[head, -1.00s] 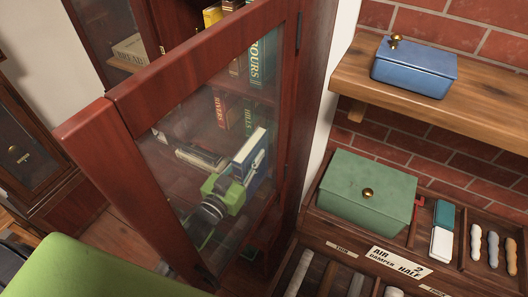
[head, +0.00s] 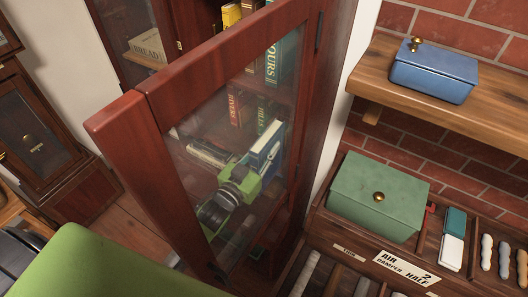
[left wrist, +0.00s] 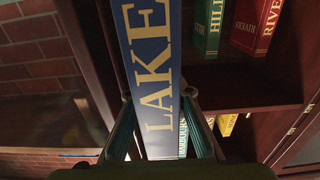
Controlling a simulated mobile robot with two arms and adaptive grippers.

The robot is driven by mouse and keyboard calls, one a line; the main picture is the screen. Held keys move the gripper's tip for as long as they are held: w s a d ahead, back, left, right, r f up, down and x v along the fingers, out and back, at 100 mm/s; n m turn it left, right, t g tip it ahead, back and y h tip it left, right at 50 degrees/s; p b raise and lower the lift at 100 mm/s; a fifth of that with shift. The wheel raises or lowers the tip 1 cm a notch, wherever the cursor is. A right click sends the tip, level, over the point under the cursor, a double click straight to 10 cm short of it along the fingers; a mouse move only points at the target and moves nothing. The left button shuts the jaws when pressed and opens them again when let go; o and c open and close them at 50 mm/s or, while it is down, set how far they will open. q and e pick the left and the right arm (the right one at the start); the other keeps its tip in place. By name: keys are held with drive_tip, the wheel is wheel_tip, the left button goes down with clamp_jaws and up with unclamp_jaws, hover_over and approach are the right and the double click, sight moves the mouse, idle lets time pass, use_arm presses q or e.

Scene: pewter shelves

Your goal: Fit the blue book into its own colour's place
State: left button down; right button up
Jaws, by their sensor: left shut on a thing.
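The blue book (head: 264,148) shows in the head view through the glass of the open cabinet door (head: 215,130). My left gripper (head: 252,172), with green and black parts, is shut on it behind the glass. In the left wrist view the blue book (left wrist: 148,75) stands between the fingers, its spine reading LAKE in gold letters. Behind it the cabinet shelf (left wrist: 245,80) holds a green book (left wrist: 210,25) reading HILL and a red book (left wrist: 255,25) reading RIVER. The blue book's far end is hidden. My right gripper is not seen.
The open door stands between the head camera and the shelves. To the right are a green box (head: 378,195) on a tray unit and a blue box (head: 433,72) on a wooden wall shelf. Yellow books (head: 231,14) stand on the upper cabinet shelf.

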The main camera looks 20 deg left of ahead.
use_arm(q)
drive_tip(key=w+d+f+b, duration=0.1)
drive_tip(key=w+d+b, duration=0.2)
drive_tip(key=w+b, duration=0.4)
drive_tip(key=w, duration=0.8)
drive_tip(key=shift+w, duration=0.35)
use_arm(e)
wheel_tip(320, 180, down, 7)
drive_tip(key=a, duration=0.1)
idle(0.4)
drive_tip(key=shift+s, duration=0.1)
use_arm(q)
drive_tip(key=c, duration=1.7)
unclamp_jaws()
drive_tip(key=s, duration=0.4)
drive_tip(key=s+a, duration=0.1)
drive_tip(key=s, duration=0.3)
drive_tip(key=s+a, duration=0.1)
drive_tip(key=s, duration=0.3)
drive_tip(key=shift+a+f, duration=0.1)
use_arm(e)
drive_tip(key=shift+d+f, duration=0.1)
